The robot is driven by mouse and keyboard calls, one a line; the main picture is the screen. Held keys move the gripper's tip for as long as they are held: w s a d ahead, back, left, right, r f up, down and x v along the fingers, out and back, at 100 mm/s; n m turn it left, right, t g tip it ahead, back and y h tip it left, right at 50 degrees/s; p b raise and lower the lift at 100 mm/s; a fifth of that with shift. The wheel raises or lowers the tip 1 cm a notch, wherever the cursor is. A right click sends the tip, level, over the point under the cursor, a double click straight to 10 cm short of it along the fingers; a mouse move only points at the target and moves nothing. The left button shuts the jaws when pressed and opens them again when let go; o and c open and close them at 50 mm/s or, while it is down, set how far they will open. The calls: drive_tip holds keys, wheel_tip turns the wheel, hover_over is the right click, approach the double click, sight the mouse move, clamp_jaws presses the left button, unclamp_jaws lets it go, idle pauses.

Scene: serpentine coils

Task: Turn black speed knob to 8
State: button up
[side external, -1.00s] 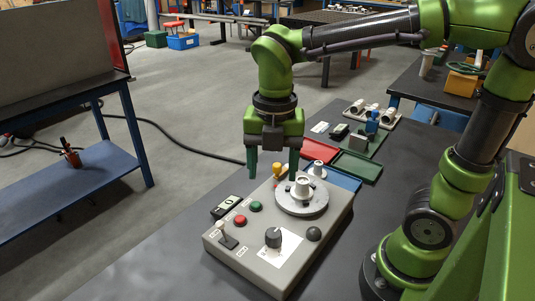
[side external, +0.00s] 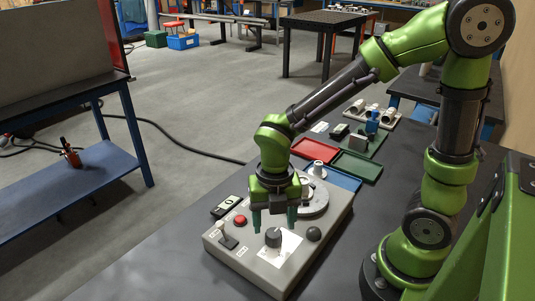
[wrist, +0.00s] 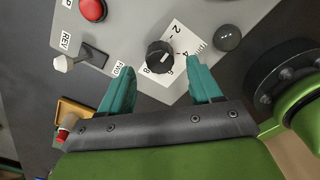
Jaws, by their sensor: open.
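The black speed knob (side external: 273,238) stands on a white dial card (side external: 290,246) on the grey control panel (side external: 258,262). In the wrist view the knob (wrist: 159,57) shows with printed numbers around it, including 2 and 8. A pale mark is on the knob, but its exact setting is too small to read surely. My gripper (side external: 274,227) is open and empty, pointing down just above the knob. In the wrist view its teal fingers (wrist: 162,65) lie to either side of the knob, apart from it.
A round metal disc (side external: 318,200) is behind my gripper. Red (side external: 313,149) and green (side external: 357,166) trays lie farther back.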

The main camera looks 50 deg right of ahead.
sight(274, 237)
drive_tip(key=shift+f, duration=1.5)
drive_tip(key=shift+c, duration=0.2)
drive_tip(key=c, duration=1)
